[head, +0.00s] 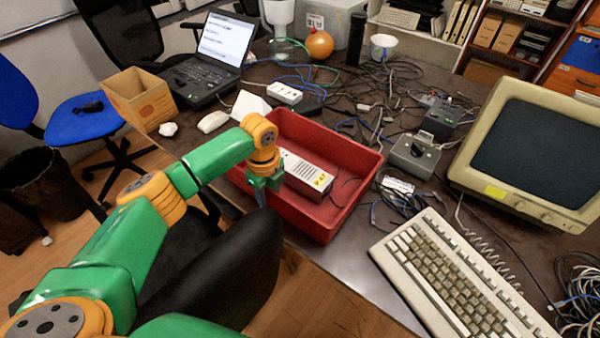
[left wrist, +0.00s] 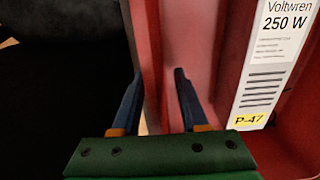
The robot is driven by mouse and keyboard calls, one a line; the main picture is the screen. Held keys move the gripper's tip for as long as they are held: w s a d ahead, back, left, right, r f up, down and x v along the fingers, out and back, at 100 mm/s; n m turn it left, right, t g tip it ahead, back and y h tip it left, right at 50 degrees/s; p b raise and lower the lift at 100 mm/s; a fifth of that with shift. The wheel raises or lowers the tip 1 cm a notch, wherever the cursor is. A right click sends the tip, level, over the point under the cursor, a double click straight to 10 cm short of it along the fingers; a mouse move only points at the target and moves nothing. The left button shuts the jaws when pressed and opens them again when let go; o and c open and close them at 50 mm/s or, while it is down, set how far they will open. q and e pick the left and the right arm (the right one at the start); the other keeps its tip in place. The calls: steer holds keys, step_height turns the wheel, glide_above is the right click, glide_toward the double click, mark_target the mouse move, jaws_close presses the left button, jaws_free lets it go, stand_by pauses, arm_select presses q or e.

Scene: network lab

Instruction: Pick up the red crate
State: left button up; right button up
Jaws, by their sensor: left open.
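The red crate (head: 340,137) stands on the dark table near its front edge. A white box labelled "Voltwren 250 W" (head: 303,172) with a yellow P-47 tag lies in it; the box also shows in the left wrist view (left wrist: 265,60). My left gripper (head: 262,190) is at the crate's near left side. In the left wrist view, its two blue fingers (left wrist: 158,95) are open, one on each side of the crate's wall (left wrist: 152,45). I cannot tell whether they touch it. My right gripper is not in view.
A beige keyboard (head: 455,275) and a monitor (head: 535,150) stand to the right. Small grey devices (head: 415,155) and tangled cables lie beyond the crate's right side. A white mouse (head: 213,121) and a laptop (head: 205,75) are behind left. A black chair (head: 235,265) stands in front.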

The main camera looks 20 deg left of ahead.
arm_select(q)
steer(key=shift+f, duration=0.45)
jaws_close()
steer(key=shift+s, duration=0.1)
stand_by(0.9)
steer(key=shift+r, duration=0.15)
